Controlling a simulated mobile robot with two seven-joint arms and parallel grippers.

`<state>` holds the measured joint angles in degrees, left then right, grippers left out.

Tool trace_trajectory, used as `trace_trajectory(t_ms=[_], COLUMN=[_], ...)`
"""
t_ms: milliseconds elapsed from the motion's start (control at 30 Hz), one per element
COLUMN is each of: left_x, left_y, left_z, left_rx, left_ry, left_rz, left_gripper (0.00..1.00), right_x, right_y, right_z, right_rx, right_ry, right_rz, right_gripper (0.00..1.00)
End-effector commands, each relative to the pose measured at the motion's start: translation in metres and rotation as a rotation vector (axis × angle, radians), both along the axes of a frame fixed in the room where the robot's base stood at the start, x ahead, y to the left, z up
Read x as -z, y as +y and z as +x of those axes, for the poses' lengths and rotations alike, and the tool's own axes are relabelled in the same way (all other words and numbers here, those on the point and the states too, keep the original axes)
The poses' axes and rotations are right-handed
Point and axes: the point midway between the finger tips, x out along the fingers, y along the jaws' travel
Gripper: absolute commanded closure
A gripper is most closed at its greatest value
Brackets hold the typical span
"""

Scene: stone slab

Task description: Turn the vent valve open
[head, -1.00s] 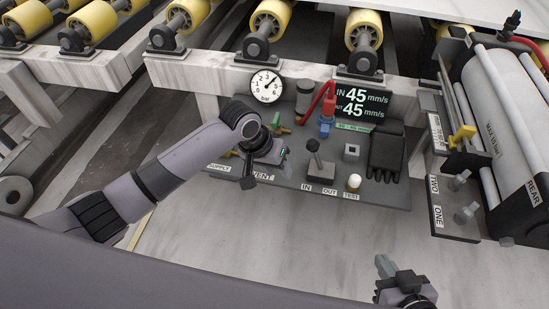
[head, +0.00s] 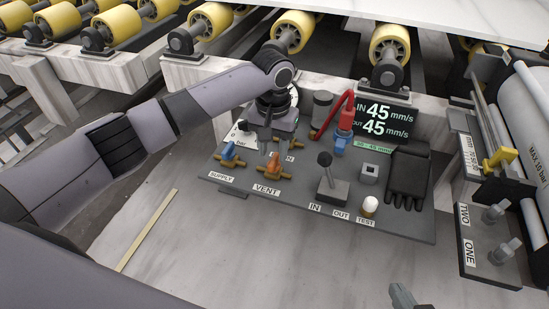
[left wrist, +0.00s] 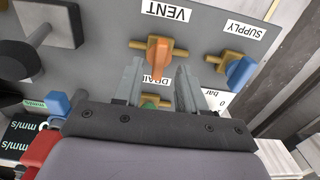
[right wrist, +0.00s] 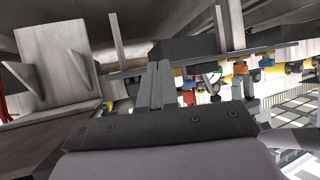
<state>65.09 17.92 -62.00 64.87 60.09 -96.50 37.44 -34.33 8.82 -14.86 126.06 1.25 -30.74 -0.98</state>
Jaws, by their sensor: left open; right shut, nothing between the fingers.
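The vent valve (head: 274,164) has an orange handle on a brass body, above the VENT label on the grey panel. It shows close up in the left wrist view (left wrist: 160,56), its handle crosswise to the brass body. My left gripper (head: 266,150) is over the panel, just behind the vent handle. In the left wrist view my left gripper (left wrist: 157,72) is open, with the orange handle's tip near the gap between its fingers. No grip on it shows. My right gripper (right wrist: 160,85) is shut and empty, only partly visible at the head view's bottom edge.
The blue supply valve (head: 228,153) is left of the vent valve. The green drain valve (left wrist: 150,102) is partly hidden by my left gripper. A black lever (head: 325,175), a white test button (head: 370,205) and a black glove (head: 408,175) are to the right.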

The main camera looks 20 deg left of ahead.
Motion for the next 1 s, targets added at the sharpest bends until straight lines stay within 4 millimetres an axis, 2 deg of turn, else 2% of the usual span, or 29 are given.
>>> trace_trajectory(t_ms=[33, 200, 500, 533, 633, 667, 1000], left_x=[0.011, 0.026, 0.028, 0.028, 0.028, 0.028, 0.026], left_y=[0.000, 0.000, 0.000, 0.000, 0.000, 0.000, -0.001], left_z=[0.000, 0.000, 0.000, 0.000, 0.000, 0.000, 0.000], left_rx=[0.000, 0.001, 0.001, 0.001, 0.002, 0.002, 0.016], left_ry=[0.001, 0.001, -0.001, -0.001, -0.001, -0.001, -0.001], left_rz=[0.001, 0.000, -0.001, -0.001, -0.001, -0.001, -0.001], left_gripper=[0.60, 0.60, 0.60, 0.63, 0.95, 1.00, 1.00], right_x=[0.002, -0.002, -0.003, -0.003, -0.003, -0.003, -0.010], right_y=[0.002, 0.006, 0.007, 0.007, 0.007, 0.007, 0.006], right_z=[0.001, 0.002, 0.002, 0.002, 0.002, 0.002, 0.002], right_rx=[-0.004, -0.014, -0.017, -0.017, -0.017, -0.017, -0.014], right_ry=[-0.006, -0.021, -0.024, -0.024, -0.024, -0.024, -0.022], right_rz=[0.001, 0.003, 0.003, 0.003, 0.003, 0.003, 0.005], right_gripper=[1.00, 1.00, 1.00, 1.00, 1.00, 1.00, 1.00])
